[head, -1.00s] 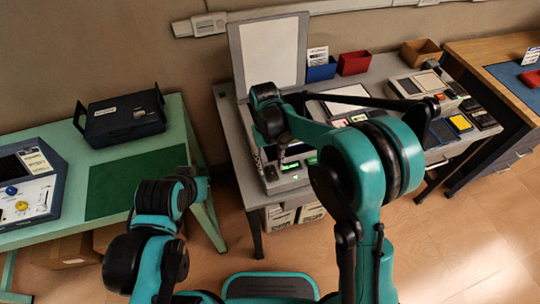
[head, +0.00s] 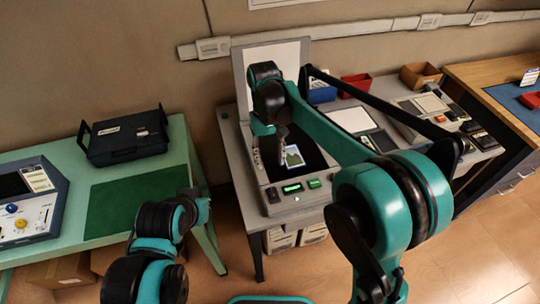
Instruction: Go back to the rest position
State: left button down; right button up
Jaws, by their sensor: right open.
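My right gripper (head: 270,150) points down over the left part of a grey flatbed machine (head: 258,180) with its white lid raised. It is open, and its fingers are dark and small in the head view. A small card with a green picture (head: 294,157) lies on the machine's dark bed, just right of the gripper and apart from it as far as I can tell. My right arm reaches in from the lower right. My left arm (head: 152,245) is folded at the lower left, and its fingers are not visible.
A green table (head: 60,150) at left holds a black case (head: 125,137), a green mat (head: 135,198) and a control box. The grey desk also carries a blue bin, a red bin (head: 356,86), a cardboard box and small devices. Wooden floor is open at lower right.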

jog(key=s+d+m+t, duration=0.3)
jog(key=s+d+t, duration=0.6)
jog(key=s+d, duration=0.6)
jog(key=d, duration=0.4)
jog(key=shift+s+r+m+t+y, duration=0.15)
jog(key=shift+r+m+t+y, duration=0.15)
jog(key=shift+y, duration=0.1)
